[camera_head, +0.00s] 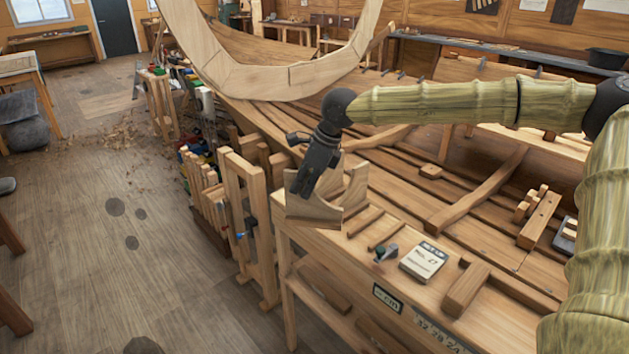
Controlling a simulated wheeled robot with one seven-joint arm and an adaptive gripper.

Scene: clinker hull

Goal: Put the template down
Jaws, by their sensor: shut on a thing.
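The template seems to be the pale wooden board (312,214) with a hollowed upper edge, at the near left end of the bench. My gripper (303,190) is dark, points down and is shut on this board, covering part of its upper middle. The board stands roughly upright, over or at the corner of the bench top (372,268). I cannot tell whether its lower edge touches the bench. Another pale wooden piece with a raised end (355,188) shows just behind it.
On the bench lie a small plane (385,253), a labelled block (423,260) and a wooden block (465,289). The planked hull (480,190) with a large curved frame (285,84) lies behind. Clamps and timber (245,215) crowd the left side; the floor (100,220) beyond is largely open.

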